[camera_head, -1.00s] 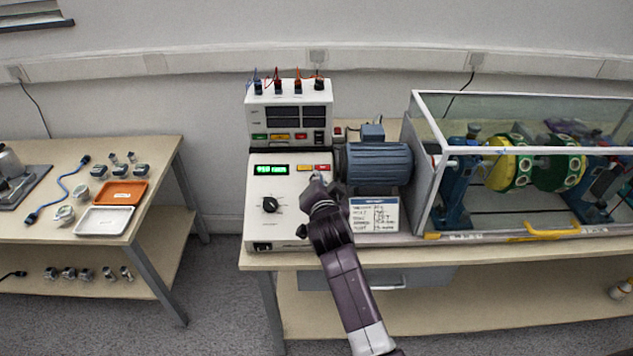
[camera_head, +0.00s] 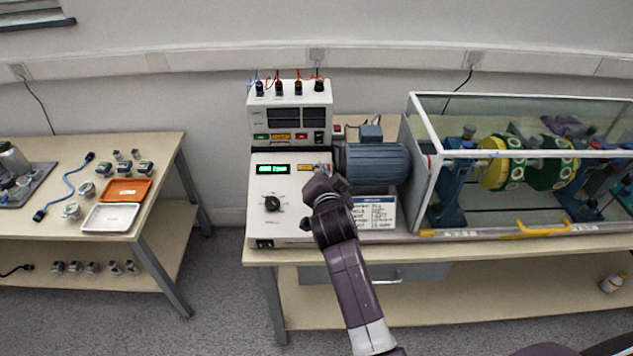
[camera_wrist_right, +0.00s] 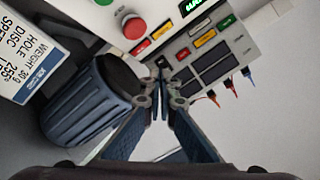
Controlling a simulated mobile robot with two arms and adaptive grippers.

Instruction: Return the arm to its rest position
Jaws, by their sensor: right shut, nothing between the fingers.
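My right gripper (camera_head: 323,176) is in front of the white control box (camera_head: 290,220), over the right part of its sloping face. In the right wrist view its two fingers (camera_wrist_right: 161,78) come together at the tips with nothing between them. The box has a green lit display (camera_head: 273,169), a black knob (camera_head: 271,203) and an orange button (camera_head: 305,168). The gripper partly hides the red button beside it. In the right wrist view the fingertips lie between the blue motor (camera_wrist_right: 88,105) and the dark panels of the upper unit. My left gripper is not in view.
The blue motor (camera_head: 375,164) and a printed card (camera_head: 376,213) are close to the right of my gripper. A glass-walled enclosure (camera_head: 437,150) stands further right. A side table at left holds an orange tray (camera_head: 127,190) and a white tray (camera_head: 110,218). Floor between the tables is clear.

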